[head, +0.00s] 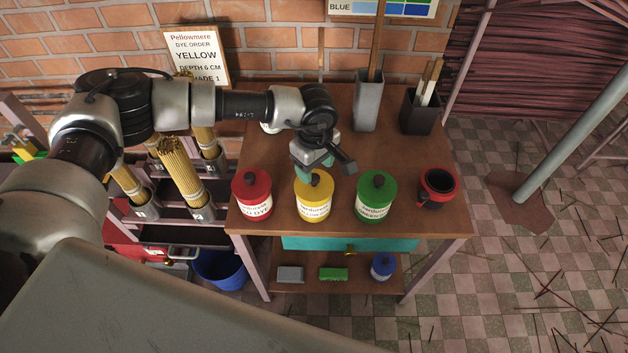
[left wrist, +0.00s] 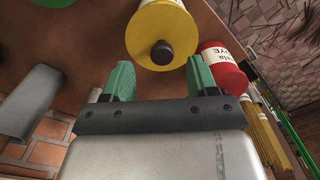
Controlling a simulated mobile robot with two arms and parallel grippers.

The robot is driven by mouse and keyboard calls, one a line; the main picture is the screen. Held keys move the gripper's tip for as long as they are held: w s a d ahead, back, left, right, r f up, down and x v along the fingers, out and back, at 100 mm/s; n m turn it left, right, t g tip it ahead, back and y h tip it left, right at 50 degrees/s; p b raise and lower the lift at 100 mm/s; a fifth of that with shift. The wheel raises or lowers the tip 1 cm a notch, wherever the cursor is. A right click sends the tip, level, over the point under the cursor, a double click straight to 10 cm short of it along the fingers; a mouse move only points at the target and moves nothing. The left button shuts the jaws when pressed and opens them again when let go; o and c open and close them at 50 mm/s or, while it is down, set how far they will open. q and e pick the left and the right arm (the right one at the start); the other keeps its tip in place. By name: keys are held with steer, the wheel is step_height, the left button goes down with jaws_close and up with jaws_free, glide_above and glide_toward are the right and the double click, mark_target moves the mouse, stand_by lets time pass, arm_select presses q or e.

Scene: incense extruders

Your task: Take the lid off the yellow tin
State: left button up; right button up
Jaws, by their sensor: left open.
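The yellow tin (head: 313,202) stands on the wooden table between a red tin (head: 252,197) and a green tin (head: 376,199). Its yellow lid with a dark knob (head: 315,178) is on it. In the left wrist view the yellow tin's lid (left wrist: 154,25) and dark knob (left wrist: 162,52) show just ahead of the fingers. My left gripper (head: 317,168), with green fingers, is above and just behind the yellow tin. It also shows in the left wrist view (left wrist: 160,80), open with nothing between its fingers. My right gripper is not in view.
A black and red mug (head: 437,188) stands right of the green tin. A tall grey holder (head: 368,100) and a dark holder with sticks (head: 420,110) stand at the table's back. A sign (head: 195,57) reads yellow. Bundles of sticks (head: 180,170) stand at left.

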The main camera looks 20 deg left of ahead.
mark_target(314, 177)
arm_select(q)
steer(key=shift+s+a+f+p, duration=0.1)
steer(key=shift+f+p, duration=0.5)
steer(key=shift+f, duration=1.7)
steer(key=c, duration=1)
